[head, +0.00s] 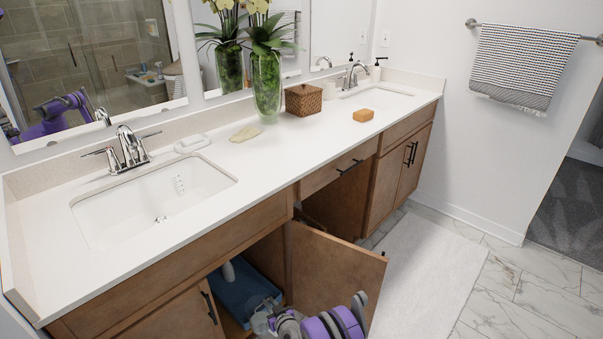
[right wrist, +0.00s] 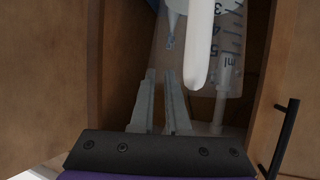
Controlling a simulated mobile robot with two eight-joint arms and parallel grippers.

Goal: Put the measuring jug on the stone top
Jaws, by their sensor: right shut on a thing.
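The measuring jug (right wrist: 231,75) is clear, with dark scale marks and "ml", and shows inside the cabinet in the right wrist view. My right gripper (right wrist: 160,80) is shut on it, its two grey fingers close together at the jug's clear side; the exact contact is hard to see. In the head view, my right gripper (head: 268,318) reaches into the open cabinet under the near sink, and the jug cannot be made out there. The stone top (head: 290,150) is the white counter above the cabinets. My left gripper is not in view.
The open cabinet door (head: 333,270) stands beside my right arm. A blue thing (head: 240,290) lies in the cabinet. On the counter are a soap dish (head: 192,143), a glass vase (head: 266,85), a woven box (head: 303,99) and an orange block (head: 363,115). The front middle is clear.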

